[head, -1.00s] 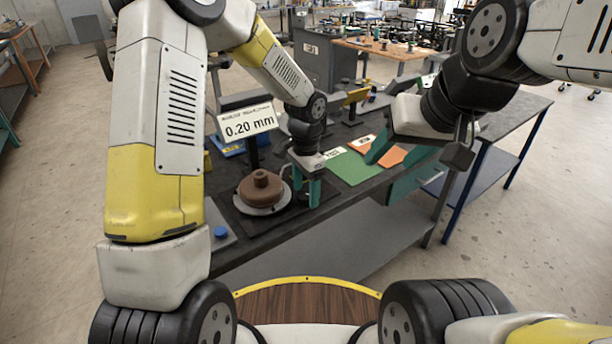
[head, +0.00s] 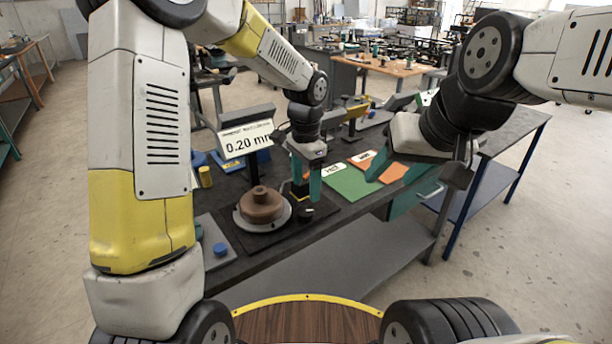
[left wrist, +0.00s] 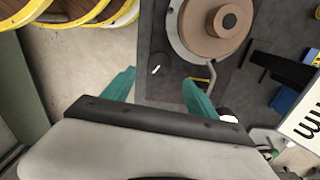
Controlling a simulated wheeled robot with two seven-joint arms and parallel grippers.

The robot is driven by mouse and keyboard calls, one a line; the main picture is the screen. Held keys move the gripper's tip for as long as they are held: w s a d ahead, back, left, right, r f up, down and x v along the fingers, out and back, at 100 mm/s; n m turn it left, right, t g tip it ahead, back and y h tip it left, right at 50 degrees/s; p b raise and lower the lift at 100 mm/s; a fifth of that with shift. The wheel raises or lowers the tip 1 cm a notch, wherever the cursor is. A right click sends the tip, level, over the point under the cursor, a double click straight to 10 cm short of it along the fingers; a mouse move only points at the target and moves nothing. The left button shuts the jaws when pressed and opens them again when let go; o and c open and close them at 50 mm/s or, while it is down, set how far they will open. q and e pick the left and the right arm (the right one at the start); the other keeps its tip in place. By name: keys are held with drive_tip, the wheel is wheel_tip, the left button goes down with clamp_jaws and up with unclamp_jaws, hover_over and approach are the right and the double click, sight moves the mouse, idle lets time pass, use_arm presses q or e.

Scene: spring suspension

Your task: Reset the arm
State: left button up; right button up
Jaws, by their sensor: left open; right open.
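My left gripper (head: 306,176) has green fingers and hangs above the workbench, just right of a brown round part with a knob (head: 261,205) on a pale round plate. In the left wrist view its fingers (left wrist: 158,88) are spread with nothing between them, and the brown part (left wrist: 214,27) shows beyond them at the top. My right gripper (head: 392,165) is open near the green and orange mats, with no object seen in it. Its far finger is partly hidden.
A sign reading "0.20 mm" (head: 246,139) stands on a post behind the brown part. A green mat (head: 352,183) and an orange mat (head: 393,173) lie to the right. A blue knob (head: 220,249) is at the front left. A grey shelf (head: 330,262) is below the bench top.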

use_arm(q)
drive_tip(key=shift+a+r, duration=0.2)
drive_tip(key=shift+r, duration=0.15)
drive_tip(key=s+a+r+n+t+h, duration=0.1)
drive_tip(key=s+a+r+n+t, duration=0.2)
drive_tip(key=s, duration=0.7)
drive_tip(key=s+a+r+n+t+h, duration=0.1)
drive_tip(key=s+a+r+n+t, duration=0.2)
drive_tip(key=s+a+r+n, duration=0.5)
wheel_tip(320, 180, up, 4)
drive_tip(key=shift+s+a+r, duration=0.2)
drive_tip(key=shift+s+a, duration=0.8)
drive_tip(key=shift+a, duration=0.15)
